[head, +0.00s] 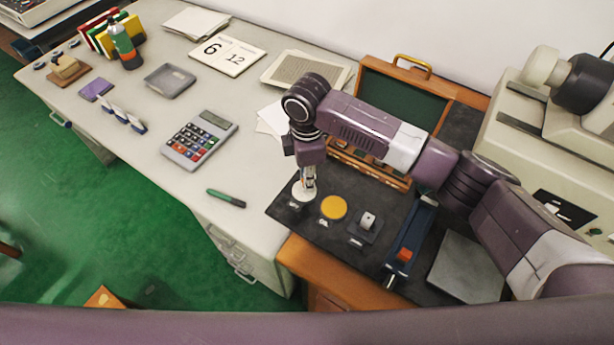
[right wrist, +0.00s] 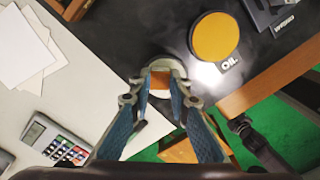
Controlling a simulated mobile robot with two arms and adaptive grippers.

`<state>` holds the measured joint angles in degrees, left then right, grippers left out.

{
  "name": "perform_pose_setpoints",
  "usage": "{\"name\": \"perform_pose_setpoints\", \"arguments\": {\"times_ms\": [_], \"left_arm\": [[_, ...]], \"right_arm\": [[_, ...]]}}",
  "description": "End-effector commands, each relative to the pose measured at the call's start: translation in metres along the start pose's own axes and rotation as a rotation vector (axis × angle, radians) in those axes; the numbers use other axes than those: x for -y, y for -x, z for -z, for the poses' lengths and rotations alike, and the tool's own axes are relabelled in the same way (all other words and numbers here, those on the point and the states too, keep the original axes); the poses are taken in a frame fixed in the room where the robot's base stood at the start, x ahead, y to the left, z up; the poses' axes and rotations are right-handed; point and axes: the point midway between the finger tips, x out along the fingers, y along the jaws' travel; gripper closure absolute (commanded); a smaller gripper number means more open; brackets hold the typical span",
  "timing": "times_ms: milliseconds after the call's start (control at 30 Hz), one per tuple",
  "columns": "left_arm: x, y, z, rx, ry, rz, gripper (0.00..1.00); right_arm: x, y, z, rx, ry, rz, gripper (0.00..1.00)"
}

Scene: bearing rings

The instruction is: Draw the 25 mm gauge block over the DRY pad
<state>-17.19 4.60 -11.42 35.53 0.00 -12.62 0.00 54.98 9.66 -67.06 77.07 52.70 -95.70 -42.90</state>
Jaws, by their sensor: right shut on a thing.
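My right gripper (head: 308,184) points down over the white round pad (head: 303,193) at the left end of the black mat. It is shut on a small block (right wrist: 160,80), which shows orange-brown between the fingertips in the right wrist view. The block's size marking cannot be read. The fingers and block hide part of the white pad, and I cannot tell whether the block touches it. The pad's label is too small to read. The yellow OIL pad (head: 333,207) lies just right of it and also shows in the right wrist view (right wrist: 214,37). My left gripper is not in view.
A small grey stand (head: 365,225) and a blue holder (head: 410,238) sit farther right on the mat. An open wooden case (head: 402,98) with a green lid stands behind my arm. A calculator (head: 199,139) and a green marker (head: 226,198) lie on the desk to the left.

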Motion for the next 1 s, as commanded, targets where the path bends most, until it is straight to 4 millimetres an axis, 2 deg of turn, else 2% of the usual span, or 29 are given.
{"name": "perform_pose_setpoints", "arguments": {"times_ms": [1000], "left_arm": [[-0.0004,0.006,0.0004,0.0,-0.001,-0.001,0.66]], "right_arm": [[0.0003,-0.001,0.0004,0.0,0.001,0.001,1.0]]}}
